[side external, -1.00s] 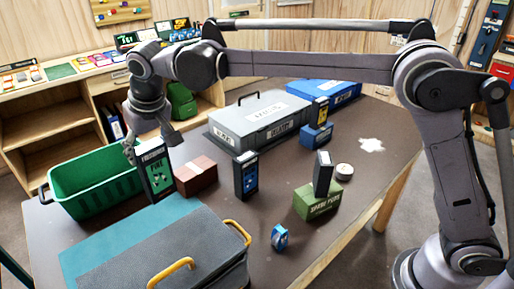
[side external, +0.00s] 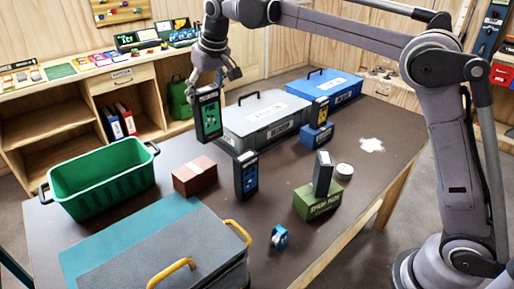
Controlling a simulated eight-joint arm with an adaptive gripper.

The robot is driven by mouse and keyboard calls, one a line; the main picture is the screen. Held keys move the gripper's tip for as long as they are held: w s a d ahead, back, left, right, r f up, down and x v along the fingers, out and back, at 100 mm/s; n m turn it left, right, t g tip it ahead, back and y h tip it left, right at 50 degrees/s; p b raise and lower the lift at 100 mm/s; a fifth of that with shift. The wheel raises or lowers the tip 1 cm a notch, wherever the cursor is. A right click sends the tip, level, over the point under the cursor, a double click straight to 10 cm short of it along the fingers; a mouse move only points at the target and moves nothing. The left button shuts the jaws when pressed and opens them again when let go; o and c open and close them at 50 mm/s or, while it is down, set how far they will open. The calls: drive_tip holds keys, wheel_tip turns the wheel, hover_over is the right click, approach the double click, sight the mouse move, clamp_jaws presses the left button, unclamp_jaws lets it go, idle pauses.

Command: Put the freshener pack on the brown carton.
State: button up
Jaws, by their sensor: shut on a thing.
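The freshener pack (side external: 208,117), a dark upright box with a green face, hangs in my gripper (side external: 211,82). My gripper is shut on its top end, and the pack is held up in the air, nearly upright. In the picture it shows above and slightly right of the brown carton (side external: 194,176), with a gap between them. The brown carton is a low reddish-brown box on the dark table, and nothing is seen on its top.
A green crate (side external: 100,182) stands left of the carton. A dark blue-faced pack (side external: 246,176) stands close on its right. A grey case (side external: 262,120) lies behind, a grey box with yellow handles (side external: 175,255) in front. A green box (side external: 318,202) carries a dark pack.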

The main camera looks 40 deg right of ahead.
drive_tip(key=d, duration=0.6)
drive_tip(key=w+a+f, duration=0.4)
drive_tip(key=a+f, duration=0.7)
drive_tip(key=shift+w, duration=0.1)
drive_tip(key=o, duration=1.6)
drive_tip(key=shift+c, duration=0.2)
drive_tip(key=v, duration=1.2)
